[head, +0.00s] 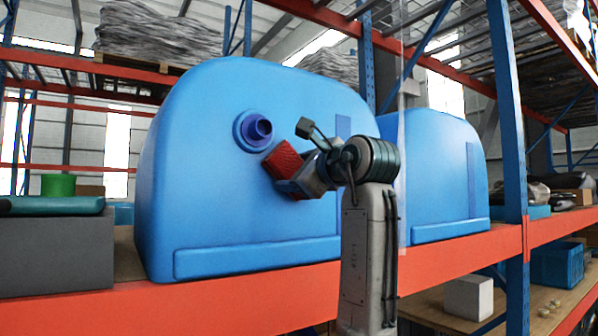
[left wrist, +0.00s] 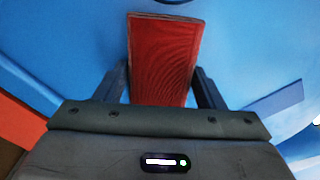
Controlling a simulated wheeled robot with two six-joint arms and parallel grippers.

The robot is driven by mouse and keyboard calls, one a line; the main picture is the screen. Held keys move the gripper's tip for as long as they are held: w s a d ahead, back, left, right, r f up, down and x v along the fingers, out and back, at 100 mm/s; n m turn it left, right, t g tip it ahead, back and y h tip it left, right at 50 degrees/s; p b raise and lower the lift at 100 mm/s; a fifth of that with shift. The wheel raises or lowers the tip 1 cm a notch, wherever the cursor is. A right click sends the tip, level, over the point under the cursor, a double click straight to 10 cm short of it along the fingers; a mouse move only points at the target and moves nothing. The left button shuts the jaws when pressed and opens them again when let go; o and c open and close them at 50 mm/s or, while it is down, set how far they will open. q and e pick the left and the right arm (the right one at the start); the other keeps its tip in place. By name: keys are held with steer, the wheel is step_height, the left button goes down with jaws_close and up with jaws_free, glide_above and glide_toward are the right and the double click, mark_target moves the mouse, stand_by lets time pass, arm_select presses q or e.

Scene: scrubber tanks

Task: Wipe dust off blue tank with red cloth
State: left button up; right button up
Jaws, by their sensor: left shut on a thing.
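The large blue tank (head: 215,200) stands on an orange-edged shelf. It has a round purple-blue port (head: 254,130) on its front face. The red cloth (head: 284,160) looks like a flat, ribbed red pad. My left gripper (head: 290,176) is shut on it and holds it at the tank's front, just below and right of the port. In the left wrist view the cloth (left wrist: 163,55) sits between the two dark fingers (left wrist: 160,88), with the blue tank surface behind. I cannot tell whether the cloth touches the tank. No dust is clearly visible. My right gripper is not in view.
A second blue tank (head: 440,175) stands to the right behind a clear sheet (head: 402,215). A grey box (head: 50,250) is at the left, with a green container (head: 58,185) behind. A blue rack post (head: 510,120) and orange beam (head: 270,300) frame the shelf.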

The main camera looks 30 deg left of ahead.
arm_select(q)
steer(key=shift+a, duration=0.15)
steer(key=w, duration=0.1)
steer(key=w+d, duration=0.1)
steer(key=w, duration=0.2)
steer(key=shift+d, duration=0.3)
steer(key=shift+s+a, duration=0.1)
steer(key=s, duration=0.1)
steer(key=s+a+b, duration=0.1)
steer(key=s+b, duration=0.1)
steer(key=shift+s+a, duration=0.25)
steer(key=shift+s, duration=0.05)
steer(key=shift+d, duration=0.1)
